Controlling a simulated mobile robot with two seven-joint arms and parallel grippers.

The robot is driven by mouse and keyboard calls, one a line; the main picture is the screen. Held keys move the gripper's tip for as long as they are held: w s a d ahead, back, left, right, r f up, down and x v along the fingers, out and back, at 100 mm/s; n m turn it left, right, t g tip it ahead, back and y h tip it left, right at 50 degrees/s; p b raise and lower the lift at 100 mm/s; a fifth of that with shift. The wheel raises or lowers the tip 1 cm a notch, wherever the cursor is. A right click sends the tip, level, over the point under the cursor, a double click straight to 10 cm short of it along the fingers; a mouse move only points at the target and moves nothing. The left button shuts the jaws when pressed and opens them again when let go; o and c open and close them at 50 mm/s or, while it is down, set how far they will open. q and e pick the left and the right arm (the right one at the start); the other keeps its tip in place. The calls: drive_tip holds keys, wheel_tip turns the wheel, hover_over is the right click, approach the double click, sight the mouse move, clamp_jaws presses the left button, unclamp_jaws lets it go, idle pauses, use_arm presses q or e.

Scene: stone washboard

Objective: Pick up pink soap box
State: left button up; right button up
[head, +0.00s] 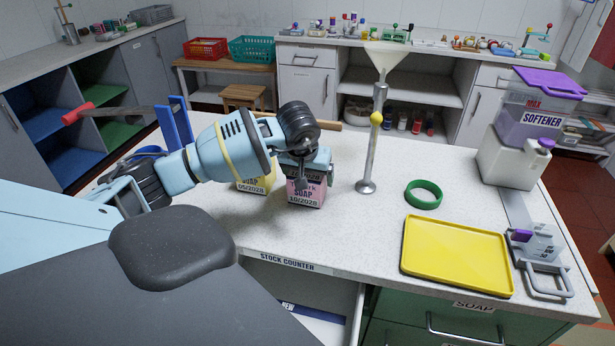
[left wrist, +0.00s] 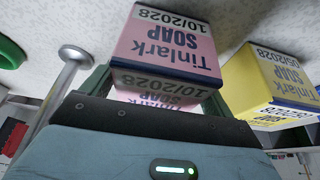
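The pink soap box (head: 306,192), labelled SOAP 10/2028, stands upright on the stock counter. My left gripper (head: 305,165) is over its top and hides the upper part. In the left wrist view, the pink soap box (left wrist: 166,38) sits between the two fingers of my left gripper (left wrist: 157,92), one at each side of its top. I cannot tell whether the fingers press on it or only flank it. A yellow soap box (head: 257,183), labelled 05/2028, stands close beside it on the left; it also shows in the left wrist view (left wrist: 265,85). My right gripper is out of view.
A metal stand with a funnel (head: 372,145) rises just right of the pink box. A green ring (head: 424,193), a yellow tray (head: 457,256) and a softener container (head: 515,155) are further right. The counter (head: 330,228) is clear in front of the box.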

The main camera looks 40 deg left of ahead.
use_arm(q)
drive_tip(key=c, duration=0.8)
drive_tip(key=shift+c, duration=0.2)
drive_tip(key=shift+r, duration=0.2)
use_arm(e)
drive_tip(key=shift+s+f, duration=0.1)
use_arm(q)
drive_tip(key=shift+r, duration=0.6)
drive_tip(key=shift+w+r+b, duration=0.1)
drive_tip(key=shift+r+b, duration=0.2)
drive_tip(key=shift+r, duration=0.65)
drive_tip(key=s+r+b, duration=0.1)
drive_tip(key=s, duration=1.5)
drive_tip(key=shift+a+r, duration=0.15)
drive_tip(key=shift+r, duration=0.15)
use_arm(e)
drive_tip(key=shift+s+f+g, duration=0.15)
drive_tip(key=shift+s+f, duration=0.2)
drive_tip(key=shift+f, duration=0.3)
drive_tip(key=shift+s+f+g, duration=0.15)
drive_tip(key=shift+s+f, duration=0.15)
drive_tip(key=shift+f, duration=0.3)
